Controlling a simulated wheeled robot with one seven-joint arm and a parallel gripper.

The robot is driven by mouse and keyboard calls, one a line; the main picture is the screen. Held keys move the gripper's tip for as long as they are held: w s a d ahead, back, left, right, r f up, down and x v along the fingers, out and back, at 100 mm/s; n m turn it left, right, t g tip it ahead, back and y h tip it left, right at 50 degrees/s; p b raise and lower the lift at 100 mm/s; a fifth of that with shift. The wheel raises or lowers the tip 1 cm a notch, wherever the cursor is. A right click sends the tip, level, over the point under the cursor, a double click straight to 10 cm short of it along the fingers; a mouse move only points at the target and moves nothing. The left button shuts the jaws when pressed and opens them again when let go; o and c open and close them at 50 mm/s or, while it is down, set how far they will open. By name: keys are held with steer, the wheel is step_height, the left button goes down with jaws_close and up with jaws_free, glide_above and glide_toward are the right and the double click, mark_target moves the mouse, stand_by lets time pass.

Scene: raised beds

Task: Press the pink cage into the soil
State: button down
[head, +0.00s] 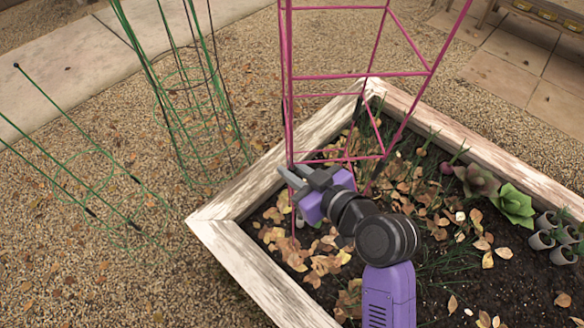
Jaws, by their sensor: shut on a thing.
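The pink cage (358,75) is a tall wire frame with horizontal rungs. It stands over the corner of the wooden raised bed (245,179), and its top runs out of the picture. My gripper (291,180) is shut on the cage's left upright, near a low rung. Dark soil (519,285) with dry leaves fills the bed. The lower ends of the cage are partly hidden by my gripper, leaves and grass, so I cannot tell how deep they sit in the soil.
Green cages (185,95) stand on the gravel at the left, with thin green stakes (84,171) nearby. A rosette plant (514,206) and small grey pots (541,239) are at the bed's right. Open gravel (120,275) lies left of the bed.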

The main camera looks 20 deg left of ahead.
mark_target(292, 189)
steer(key=shift+f+b, duration=0.95)
steer(key=shift+f, duration=0.25)
steer(key=shift+f+b, duration=0.45)
steer(key=shift+f, duration=0.1)
steer(key=shift+d+f+b, duration=0.1)
steer(key=shift+f+b, duration=0.4)
steer(key=shift+f, duration=0.25)
steer(key=shift+f+b, duration=1.1)
steer(key=shift+f, duration=0.25)
steer(key=c, duration=1.4)
jaws_free()
steer(key=shift+r, duration=0.1)
steer(key=shift+o, duration=0.4)
steer(key=shift+r, duration=0.1)
